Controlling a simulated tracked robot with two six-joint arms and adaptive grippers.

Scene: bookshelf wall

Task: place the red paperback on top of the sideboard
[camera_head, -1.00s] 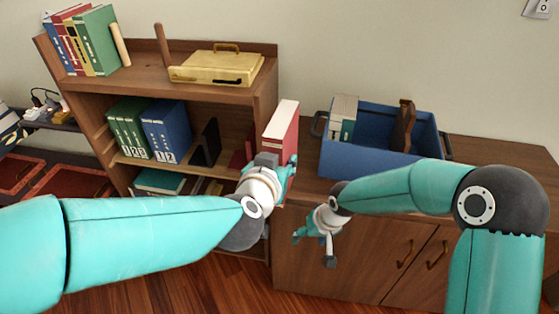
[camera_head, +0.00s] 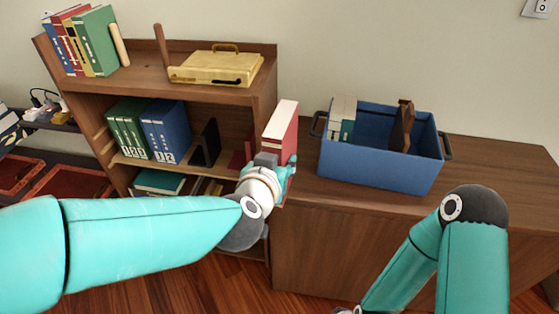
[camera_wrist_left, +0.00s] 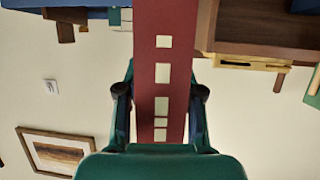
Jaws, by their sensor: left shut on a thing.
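The red paperback (camera_head: 281,135) stands upright in my left gripper (camera_head: 279,168), in front of the shelf's right side and near the sideboard's left end. In the left wrist view, the red spine with pale squares (camera_wrist_left: 148,55) runs between the two fingers (camera_wrist_left: 160,108), which are shut on it. The sideboard (camera_head: 490,185) is brown wood with a flat top, at the right of the head view. I cannot tell whether the book touches it. My right arm is folded down at the lower right, and its gripper is below the picture edge.
A blue crate (camera_head: 375,172) holding several items occupies the sideboard's top towards the back. Bare top lies in front of it and to its right. The bookshelf (camera_head: 150,88) with books, binders and a yellow case (camera_head: 216,68) stands to the left.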

